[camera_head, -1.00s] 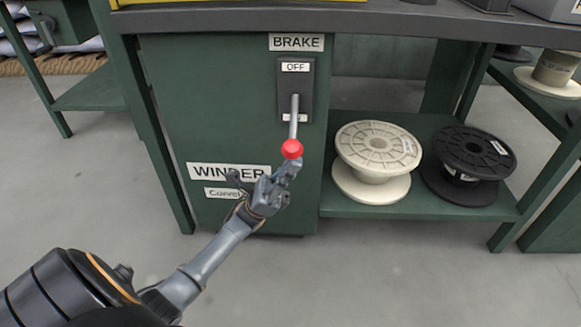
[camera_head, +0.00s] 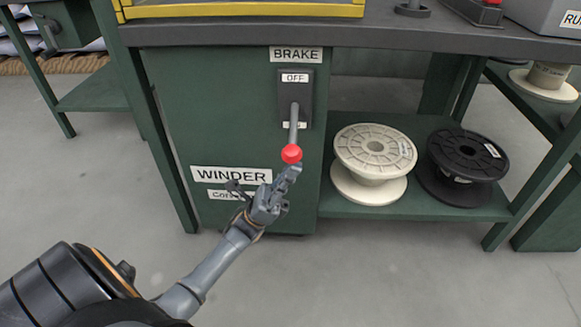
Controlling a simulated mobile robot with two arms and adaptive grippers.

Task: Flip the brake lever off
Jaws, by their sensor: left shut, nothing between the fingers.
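The brake lever (camera_head: 294,125) is a grey rod with a red ball knob (camera_head: 291,153). It points down from a dark plate (camera_head: 296,88) on the green winder cabinet (camera_head: 220,120). A label reading OFF (camera_head: 295,77) is at the plate's top, and the rod partly covers a lower label. My left gripper (camera_head: 290,173) is shut and empty, with its tips just below the red knob. I cannot tell whether the tips touch the knob. My right gripper is not in view.
A cream spool (camera_head: 374,151) and a black spool (camera_head: 466,155) stand on the low green shelf (camera_head: 410,205) to the right. The dark bench top (camera_head: 300,35) overhangs the cabinet. The grey floor (camera_head: 380,270) in front is clear.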

